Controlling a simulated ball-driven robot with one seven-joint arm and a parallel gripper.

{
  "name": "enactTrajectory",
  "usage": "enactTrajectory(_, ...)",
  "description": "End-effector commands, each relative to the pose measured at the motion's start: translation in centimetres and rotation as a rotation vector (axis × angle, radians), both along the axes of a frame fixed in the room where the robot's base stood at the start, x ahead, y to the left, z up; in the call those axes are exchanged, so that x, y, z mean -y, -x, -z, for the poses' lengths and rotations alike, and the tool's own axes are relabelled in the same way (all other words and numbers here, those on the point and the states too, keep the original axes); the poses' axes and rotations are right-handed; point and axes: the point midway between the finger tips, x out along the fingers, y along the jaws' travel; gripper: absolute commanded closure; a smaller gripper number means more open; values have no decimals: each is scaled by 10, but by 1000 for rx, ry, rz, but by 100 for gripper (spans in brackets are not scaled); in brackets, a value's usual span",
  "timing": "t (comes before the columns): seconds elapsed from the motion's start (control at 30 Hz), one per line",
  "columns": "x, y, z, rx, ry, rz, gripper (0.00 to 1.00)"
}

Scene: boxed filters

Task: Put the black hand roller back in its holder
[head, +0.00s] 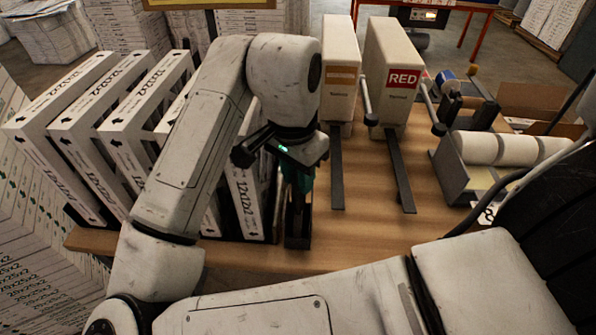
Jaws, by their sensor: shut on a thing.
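My gripper (298,176) hangs down at the middle of the table, below the white wrist. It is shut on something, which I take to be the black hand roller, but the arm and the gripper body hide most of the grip. A dark green part shows right under the gripper body. A narrow dark upright stand (297,232), possibly the holder, stands directly below the gripper near the front table edge. I cannot tell whether the held thing touches it or is inside it. A black rod with a thick end juts out left of the wrist.
White boxed filters (80,125) stand in a row on the left, close to my arm. Two tall cartons (392,75), one labelled RED, stand behind with dark strips in front. White rolls (510,148) lie in a grey rack at right. Bare wooden table (370,232) lies right of the stand.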

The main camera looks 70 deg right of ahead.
Motion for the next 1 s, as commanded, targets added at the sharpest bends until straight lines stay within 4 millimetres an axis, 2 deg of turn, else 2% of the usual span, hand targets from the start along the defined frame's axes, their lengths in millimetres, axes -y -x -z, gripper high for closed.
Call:
enactTrajectory(0.3, 0, 0, 1, 0, 0, 0, 100)
enactTrajectory(0.33, 0, 0, 1, 0, 0, 0, 70)
enactTrajectory(0.63, 0, 0, 1, 0, 0, 0, 42)
enactTrajectory(0.87, 0, 0, 1, 0, 0, 0, 42)
enactTrajectory(1.0, -1, -1, -8, 1, -1, 1, 42)
